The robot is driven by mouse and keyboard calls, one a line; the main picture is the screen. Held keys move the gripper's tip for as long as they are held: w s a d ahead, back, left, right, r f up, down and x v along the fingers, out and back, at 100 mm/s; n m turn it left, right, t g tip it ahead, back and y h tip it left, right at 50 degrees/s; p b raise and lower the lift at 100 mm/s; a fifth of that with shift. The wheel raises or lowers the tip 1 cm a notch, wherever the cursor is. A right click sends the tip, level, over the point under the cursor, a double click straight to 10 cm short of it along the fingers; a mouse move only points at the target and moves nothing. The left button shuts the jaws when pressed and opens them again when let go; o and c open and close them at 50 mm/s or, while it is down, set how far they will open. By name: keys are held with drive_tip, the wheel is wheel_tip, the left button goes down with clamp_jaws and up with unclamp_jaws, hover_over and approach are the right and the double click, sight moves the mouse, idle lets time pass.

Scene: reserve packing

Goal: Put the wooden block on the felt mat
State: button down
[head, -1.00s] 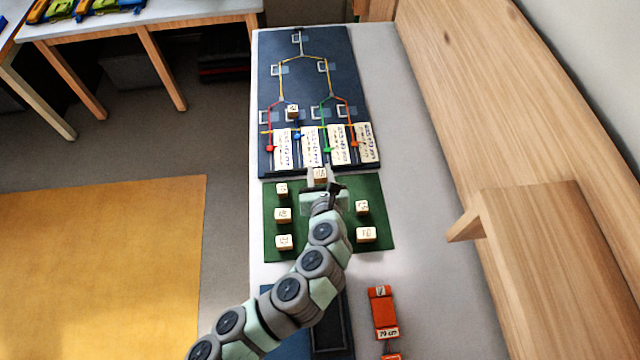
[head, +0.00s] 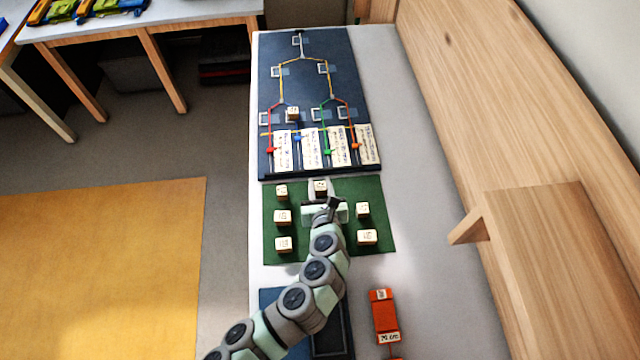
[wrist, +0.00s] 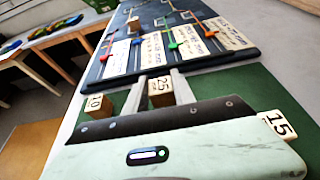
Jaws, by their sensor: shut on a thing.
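My gripper (head: 320,190) is shut on a pale wooden block (head: 320,186) over the far edge area of the green felt mat (head: 300,250). In the wrist view the block (wrist: 160,92), marked 25, sits between the two pale fingers of my gripper (wrist: 158,94), with the mat (wrist: 235,88) around it. I cannot tell whether the block touches the mat. My arm hides the middle of the mat.
Several numbered blocks stand on the mat, including one at the left (head: 282,216) and one at the right (head: 367,236). Beyond lies a dark board (head: 350,60) with coloured lines, cards and one block (head: 292,113). An orange toy vehicle (head: 382,312) is at the near right.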

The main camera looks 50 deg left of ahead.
drive_tip(key=shift+f, duration=0.2)
drive_tip(key=c, duration=1.1)
unclamp_jaws()
drive_tip(key=shift+o, duration=0.2)
drive_tip(key=shift+r, duration=0.3)
drive_tip(key=v, duration=1.2)
drive_tip(key=shift+r+p, duration=0.25)
drive_tip(key=shift+p, duration=0.15)
